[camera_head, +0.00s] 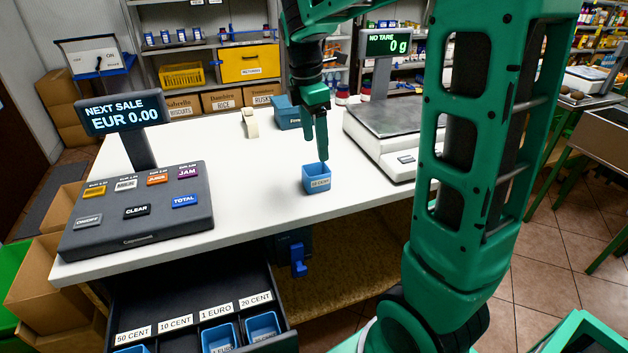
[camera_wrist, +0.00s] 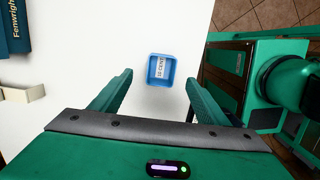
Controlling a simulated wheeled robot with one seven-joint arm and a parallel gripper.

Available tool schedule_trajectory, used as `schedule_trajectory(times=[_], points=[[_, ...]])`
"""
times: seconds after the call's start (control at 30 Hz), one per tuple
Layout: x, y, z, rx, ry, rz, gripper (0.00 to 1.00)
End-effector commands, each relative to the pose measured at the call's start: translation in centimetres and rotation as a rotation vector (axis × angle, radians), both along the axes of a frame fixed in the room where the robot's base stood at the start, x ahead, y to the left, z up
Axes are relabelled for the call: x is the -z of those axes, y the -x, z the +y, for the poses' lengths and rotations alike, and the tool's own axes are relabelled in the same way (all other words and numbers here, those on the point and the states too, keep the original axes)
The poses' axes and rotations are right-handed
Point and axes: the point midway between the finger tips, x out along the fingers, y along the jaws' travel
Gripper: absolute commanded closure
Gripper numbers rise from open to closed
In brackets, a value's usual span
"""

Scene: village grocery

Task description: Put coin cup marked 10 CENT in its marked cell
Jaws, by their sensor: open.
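The blue coin cup (camera_head: 316,180) stands upright on the white counter near its front edge. In the wrist view the cup (camera_wrist: 153,70) shows a label inside that appears to read 10 CENT. My gripper (camera_head: 316,146) points down over the cup, open, with its fingers apart. In the wrist view the cup lies just beyond and between the fingertips of my gripper (camera_wrist: 160,80); nothing is held. The cash drawer (camera_head: 190,280) is open below the counter. Its 10 CENT label (camera_head: 175,324) stands between 50 CENT and 1 EURO; the cell there looks dark, with no cup visible.
Blue cups sit at the 1 EURO (camera_head: 220,338) and 20 CENT (camera_head: 263,327) cells; another shows partly near 50 CENT. The till keypad (camera_head: 140,207) and price display (camera_head: 122,113) stand left. A scale (camera_head: 385,135) stands right of the cup. The counter's middle is clear.

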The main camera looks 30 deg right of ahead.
Motion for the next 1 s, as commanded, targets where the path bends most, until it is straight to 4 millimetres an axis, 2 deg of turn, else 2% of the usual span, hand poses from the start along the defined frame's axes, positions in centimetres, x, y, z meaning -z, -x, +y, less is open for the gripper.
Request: schedule_trajectory(times=[0.13, 0.47, 0.7, 0.83, 1.0], points=[[2.3, 0.2, -0.3, 0.001, -0.001, 0.004, 0.31], [4.8, 0.3, -0.3, 0.002, 0.000, 0.002, 0.31], [8.2, 0.3, -0.2, 0.004, 0.000, 0.001, 0.31], [9.0, 0.3, -0.3, 0.004, -0.001, 0.000, 0.31], [9.1, 0.3, -0.3, 0.004, -0.001, -0.002, 0.31]])
